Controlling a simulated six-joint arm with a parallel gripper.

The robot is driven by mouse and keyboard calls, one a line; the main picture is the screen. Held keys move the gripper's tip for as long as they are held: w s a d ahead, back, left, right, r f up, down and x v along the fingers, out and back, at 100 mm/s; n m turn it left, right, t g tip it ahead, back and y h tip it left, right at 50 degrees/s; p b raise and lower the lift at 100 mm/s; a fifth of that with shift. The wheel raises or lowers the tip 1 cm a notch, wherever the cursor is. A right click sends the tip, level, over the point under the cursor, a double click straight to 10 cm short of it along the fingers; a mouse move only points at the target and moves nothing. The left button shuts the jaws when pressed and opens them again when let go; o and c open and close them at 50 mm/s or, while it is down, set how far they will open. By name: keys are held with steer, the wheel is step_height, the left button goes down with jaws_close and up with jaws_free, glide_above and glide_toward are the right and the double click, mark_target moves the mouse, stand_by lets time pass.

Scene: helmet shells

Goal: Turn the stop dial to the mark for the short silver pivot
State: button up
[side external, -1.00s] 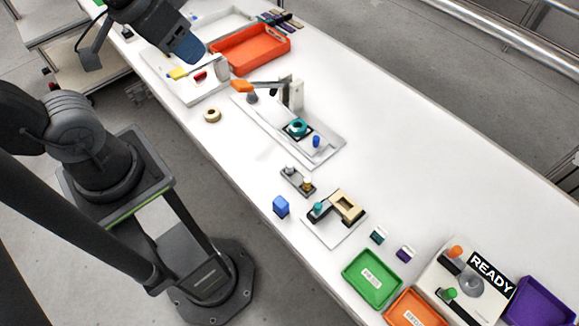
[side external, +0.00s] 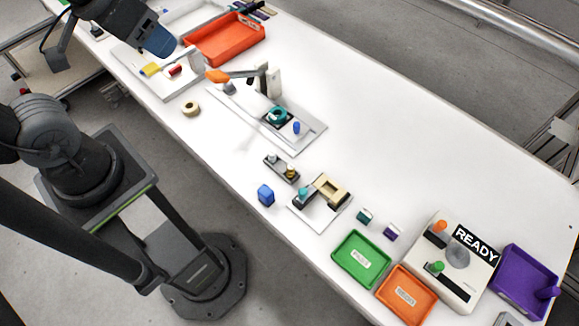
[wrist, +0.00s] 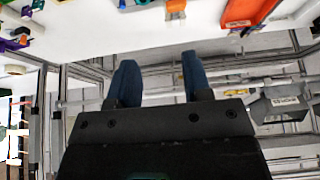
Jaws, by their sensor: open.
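My gripper (side external: 157,40) hangs above the far left end of the table, over the side of a white fixture. In the wrist view its two blue fingers (wrist: 158,78) are apart with nothing between them. A small dark holder (side external: 281,168) carries a silver pin and a gold pin, both upright; the silver pivot (side external: 271,158) is at its left end. No stop dial is clearly readable. A teal ring (side external: 277,116) on a black square sits on the lever press plate. The white fixture (side external: 160,82) bears a yellow piece, a red piece and a pale upright disc. No dial marks can be read.
An orange-red tray (side external: 225,42) stands behind the white fixture. The lever press (side external: 310,136) is mid-table. Green (side external: 361,260), orange (side external: 405,296) and purple (side external: 515,282) trays and a READY box (side external: 470,275) stand at the right. The table's back middle is clear.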

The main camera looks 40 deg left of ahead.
steer(key=shift+o, duration=0.4)
steer(key=shift+w+a, duration=0.1)
steer(key=shift+w, duration=0.05)
steer(key=g, duration=0.6)
glide_above(229, 86)
steer(key=a, duration=0.1)
step_height(229, 86, down, 16)
steer(key=r, duration=0.1)
steer(key=f, duration=1.3)
steer(key=shift+w+f, duration=0.3)
steer(key=shift+f, duration=0.05)
steer(key=c, duration=0.9)
